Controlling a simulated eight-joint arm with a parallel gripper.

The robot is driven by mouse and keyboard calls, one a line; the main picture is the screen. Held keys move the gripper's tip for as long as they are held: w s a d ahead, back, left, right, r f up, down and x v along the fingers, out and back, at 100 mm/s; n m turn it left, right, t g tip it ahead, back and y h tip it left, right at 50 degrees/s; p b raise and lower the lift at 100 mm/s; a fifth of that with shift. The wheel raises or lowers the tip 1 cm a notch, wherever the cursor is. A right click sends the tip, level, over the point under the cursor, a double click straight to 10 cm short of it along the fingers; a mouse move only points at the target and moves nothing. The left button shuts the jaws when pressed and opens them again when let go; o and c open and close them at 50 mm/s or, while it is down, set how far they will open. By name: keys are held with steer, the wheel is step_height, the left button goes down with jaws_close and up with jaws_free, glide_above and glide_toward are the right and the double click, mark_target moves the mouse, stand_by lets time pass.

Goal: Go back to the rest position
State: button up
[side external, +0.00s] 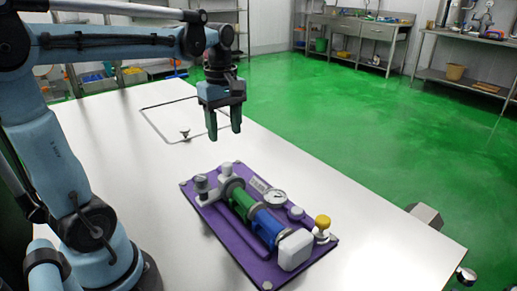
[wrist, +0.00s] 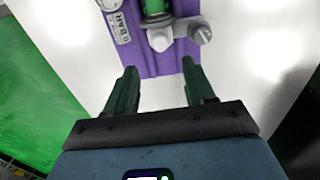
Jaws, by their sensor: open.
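My gripper (side external: 224,133) hangs in the air above the white table (side external: 372,224), fingers pointing down and apart, with nothing between them. In the wrist view my gripper (wrist: 160,75) also shows its two dark green fingers spread and empty. A purple board (side external: 225,232) lies on the table to the lower right of the gripper in the side view. The near end of the purple board (wrist: 145,62) shows beyond the fingertips in the wrist view.
A black outlined rectangle (side external: 163,137) is marked on the table behind the gripper, with a small funnel-like piece (side external: 185,134) at its edge. Grey fittings stand at the table's right edge. The green floor is open beyond; steel benches (side external: 362,29) line the back wall.

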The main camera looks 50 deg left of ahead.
steer(key=shift+r, duration=0.75)
steer(key=shift+d, duration=0.1)
steer(key=s+d+f+m+t, duration=0.1)
steer(key=d+f+m+t, duration=0.2)
steer(key=m, duration=0.6)
steer(key=s+d+f+m+t, duration=0.1)
steer(key=d+f+m+t, duration=0.2)
steer(key=d+m, duration=0.5)
steer(key=shift+s+f+m+t, duration=0.4)
steer(key=shift+m+t, duration=0.1)
steer(key=shift+t, duration=0.1)
